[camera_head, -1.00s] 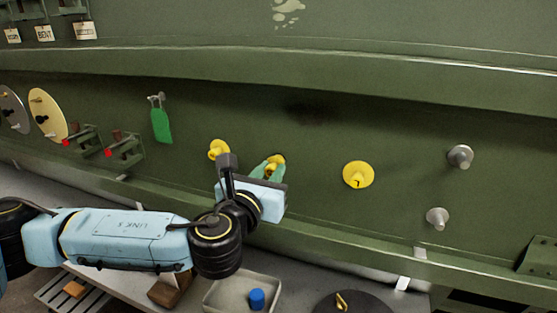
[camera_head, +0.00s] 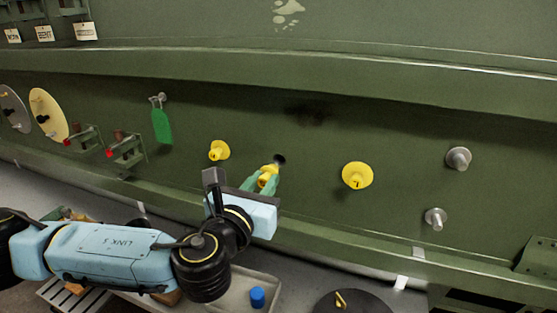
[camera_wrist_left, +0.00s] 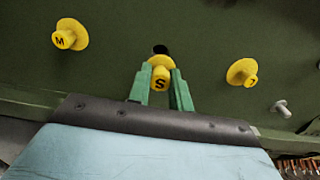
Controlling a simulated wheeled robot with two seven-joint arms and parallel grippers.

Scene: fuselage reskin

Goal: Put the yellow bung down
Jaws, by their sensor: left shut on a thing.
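A yellow bung marked S (camera_wrist_left: 160,77) is held between the green fingers of my left gripper (camera_wrist_left: 160,88), seen in the left wrist view. In the head view the same bung (camera_head: 267,176) is in the left gripper (camera_head: 264,182), just in front of the green panel. A dark open hole (camera_head: 280,159) shows in the panel beside it. Two other yellow bungs sit on the panel: one marked M (camera_wrist_left: 68,35) to the left, also in the head view (camera_head: 219,151), and one to the right (camera_head: 357,175). My right gripper is not in view.
Below the panel, a grey tray (camera_head: 235,296) holds a blue cylinder (camera_head: 257,296). A dark round disc (camera_head: 340,302) with a yellow piece lies to its right. Grey pegs (camera_head: 458,158) stick out on the right. A green tag (camera_head: 161,126) hangs at left.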

